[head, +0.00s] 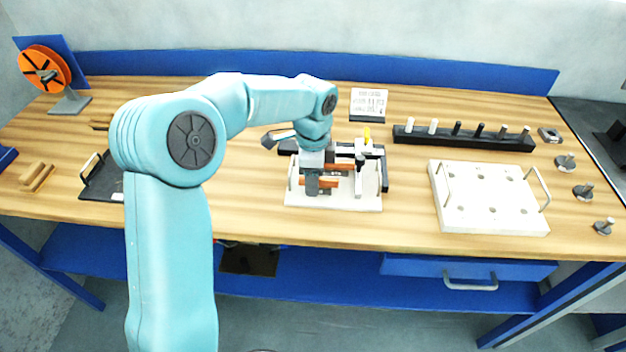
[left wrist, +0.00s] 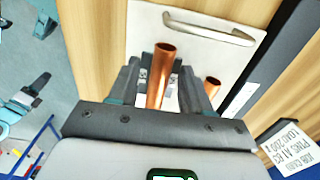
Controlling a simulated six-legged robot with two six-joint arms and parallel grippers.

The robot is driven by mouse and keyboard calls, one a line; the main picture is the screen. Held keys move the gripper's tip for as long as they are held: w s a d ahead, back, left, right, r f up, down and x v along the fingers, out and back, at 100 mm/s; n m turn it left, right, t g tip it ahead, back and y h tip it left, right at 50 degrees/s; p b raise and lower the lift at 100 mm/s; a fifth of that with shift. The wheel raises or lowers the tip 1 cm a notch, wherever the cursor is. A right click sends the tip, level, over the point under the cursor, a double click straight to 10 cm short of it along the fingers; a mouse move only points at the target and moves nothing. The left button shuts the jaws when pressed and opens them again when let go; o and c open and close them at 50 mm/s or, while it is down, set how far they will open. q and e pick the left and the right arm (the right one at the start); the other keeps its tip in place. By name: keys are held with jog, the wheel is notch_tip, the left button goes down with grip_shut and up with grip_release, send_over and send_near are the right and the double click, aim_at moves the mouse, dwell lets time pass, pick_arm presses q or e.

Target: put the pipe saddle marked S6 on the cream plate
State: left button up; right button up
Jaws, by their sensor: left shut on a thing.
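My left gripper (head: 312,188) is low over the pale cream plate (head: 345,203) in the middle of the bench. It is shut on a piece with a copper pipe (left wrist: 160,78), which stands out between the fingers in the left wrist view. A second copper pipe (left wrist: 213,86) is beside the gripper; it also shows behind it in the head view (head: 340,166). The plate's wire handle (left wrist: 208,30) shows in the left wrist view. No S6 mark is legible, and the fingers hide the lower part of the held piece. I cannot tell whether it touches the plate. My right gripper is not in view.
A white plate with holes and wire handles (head: 490,215) lies to the right. Behind it is a black rail with several pins (head: 465,140). A job card (head: 368,102) stands at the back. A dark tray (head: 98,185) is at left. Bench wood between the plates is clear.

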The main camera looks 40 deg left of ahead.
pick_arm(q)
jog(key=shift+f, duration=0.65)
jog(key=shift+r, duration=0.1)
jog(key=o, duration=1.2)
jog(key=shift+f, duration=0.25)
jog(key=shift+r, duration=0.1)
